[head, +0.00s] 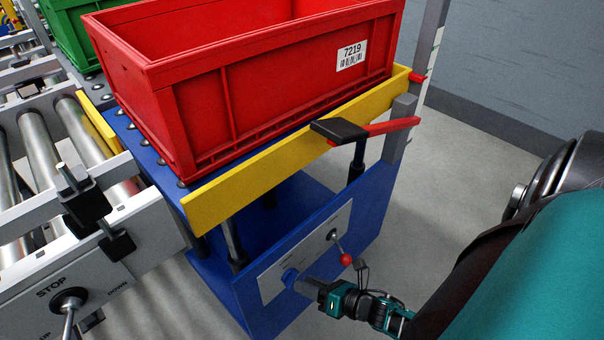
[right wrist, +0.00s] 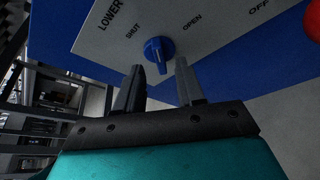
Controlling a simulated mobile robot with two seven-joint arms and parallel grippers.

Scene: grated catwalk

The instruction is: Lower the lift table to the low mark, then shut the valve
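The blue lift table (head: 353,229) has a yellow edge and carries a red crate (head: 270,88) labelled 7219. A red pointer (head: 418,77) shows beside the pale upright at its right corner; I cannot read the low mark. The blue valve knob (head: 290,277) sits on the white side panel; it also shows in the right wrist view (right wrist: 158,50) near the words SHUT and OPEN. My right gripper (head: 307,286) is at the knob. In the right wrist view its fingers (right wrist: 159,84) are apart, just short of or around the knob's lower edge. My left gripper is out of view.
A lever with a red ball (head: 345,259) stands out from the panel close above my right gripper. A red bar with a black pad (head: 340,131) juts out above. Roller conveyors (head: 40,140) and a green crate (head: 75,35) are at left. Floor at right is clear.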

